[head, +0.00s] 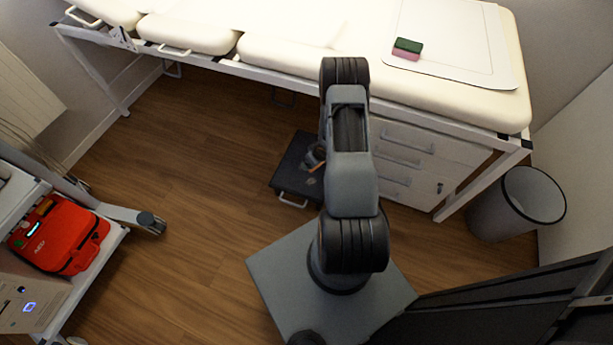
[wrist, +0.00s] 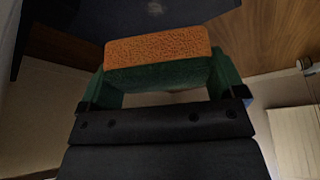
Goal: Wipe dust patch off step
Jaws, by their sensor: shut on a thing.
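A dark step (head: 292,179) stands on the floor beside the bed, and its dark top also shows in the wrist view (wrist: 90,12). A small pale dust patch (head: 312,181) lies on it, and it shows at the top edge of the wrist view (wrist: 154,8). My gripper (wrist: 166,76) is shut on a sponge (wrist: 157,48) with an orange face and a green side. In the head view the sponge's orange edge (head: 317,167) shows over the step, close to the dust patch. I cannot tell whether the sponge touches the step. My arm hides the step's right part.
A second sponge, green and pink (head: 406,49), lies on the white bed (head: 290,55). White drawers (head: 425,150) stand under the bed, right of the step. A bin (head: 517,203) is at the right. A cart with a red AED case (head: 58,235) stands left. Floor between is clear.

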